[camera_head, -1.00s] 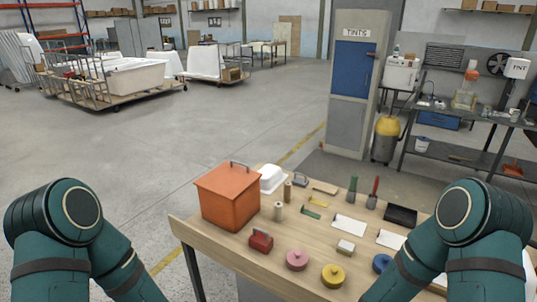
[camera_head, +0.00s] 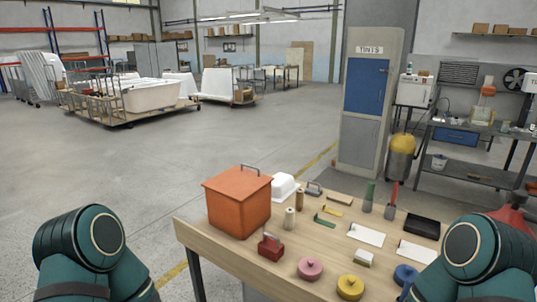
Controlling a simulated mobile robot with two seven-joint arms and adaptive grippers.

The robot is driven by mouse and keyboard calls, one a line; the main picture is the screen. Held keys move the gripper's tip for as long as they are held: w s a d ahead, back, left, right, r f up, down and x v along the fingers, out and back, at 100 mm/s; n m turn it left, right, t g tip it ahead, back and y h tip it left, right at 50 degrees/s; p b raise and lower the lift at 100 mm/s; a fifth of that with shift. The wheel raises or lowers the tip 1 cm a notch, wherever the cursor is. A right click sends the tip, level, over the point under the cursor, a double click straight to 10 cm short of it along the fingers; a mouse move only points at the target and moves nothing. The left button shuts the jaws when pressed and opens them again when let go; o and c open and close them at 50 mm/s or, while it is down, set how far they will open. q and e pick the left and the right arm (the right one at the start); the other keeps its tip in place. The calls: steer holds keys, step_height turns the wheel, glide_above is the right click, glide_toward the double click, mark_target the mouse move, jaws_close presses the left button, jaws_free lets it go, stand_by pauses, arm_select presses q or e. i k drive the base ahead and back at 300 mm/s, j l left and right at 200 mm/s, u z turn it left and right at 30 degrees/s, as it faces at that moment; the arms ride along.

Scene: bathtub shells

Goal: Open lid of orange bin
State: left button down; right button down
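The orange bin (camera_head: 237,211) stands upright at the left end of the wooden table. Its flat orange lid (camera_head: 230,183) sits closed on top, with a grey arched handle (camera_head: 250,168) on it. My two arms show at the bottom left and bottom right of the view, only as their upper links. Both grippers are out of view. The left arm is left of the table, apart from the bin. The right arm overlaps the table's right end.
A small red box (camera_head: 271,247) and a beige spool (camera_head: 290,218) stand close to the bin. Pink (camera_head: 310,268) and yellow (camera_head: 349,287) round pieces lie near the front edge. Floor left of the table is clear.

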mark_target(237, 183)
steer(key=i+j+u, duration=0.35)
steer(key=j, duration=0.25)
steer(key=i+j+u, duration=0.35)
steer(key=u, duration=0.15)
steer(key=i+j+u, duration=0.35)
steer(key=u, duration=0.15)
steer(key=i+j+u, duration=0.15)
steer(key=i, duration=0.5)
steer(key=i+j+u, duration=0.1)
steer(key=i, duration=0.6)
steer(key=i+z, duration=0.75)
steer(key=i+j+z, duration=0.35)
steer(key=i+z, duration=0.15)
steer(key=z, duration=0.3)
steer(key=i+j+z, duration=0.1)
steer(key=z, duration=0.4)
steer(key=i+j+z, duration=0.15)
steer(key=z, duration=0.3)
steer(key=i+j+z, duration=0.1)
steer(key=z, duration=0.35)
steer(key=i+j+z, duration=0.1)
steer(key=z, duration=0.4)
steer(key=j+z, duration=0.3)
steer(key=z, duration=0.15)
steer(key=i+j+z, duration=0.1)
steer(key=z, duration=0.3)
steer(key=i+j+z, duration=0.1)
steer(key=j+z, duration=0.45)
steer(key=z, duration=0.25)
